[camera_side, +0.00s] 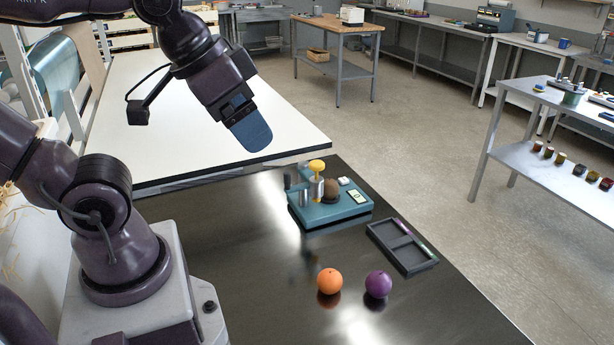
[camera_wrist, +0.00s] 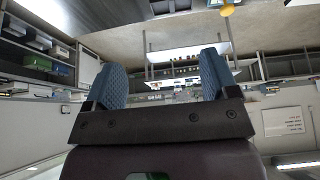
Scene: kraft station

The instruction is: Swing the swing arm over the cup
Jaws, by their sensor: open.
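A teal device (camera_side: 312,217) stands on the black table. It carries a yellow knob (camera_side: 317,166) on a metallic upright, a brown rounded part (camera_side: 331,189), a silver cylinder (camera_side: 304,197), a dark cylinder at its left corner and a small pale display. I cannot tell for sure which parts are the swing arm and the cup. My gripper (camera_side: 252,136) is open and empty, up and to the left of the device, apart from it. In the wrist view its two blue fingers (camera_wrist: 164,76) stand wide apart, and the yellow knob (camera_wrist: 227,10) shows at the top edge.
An orange ball (camera_side: 329,281) and a purple ball (camera_side: 378,284) lie on the black table (camera_side: 270,300) in front of the device. A dark tray (camera_side: 402,246) with thin sticks lies to its right. A white table (camera_side: 180,140) stands behind.

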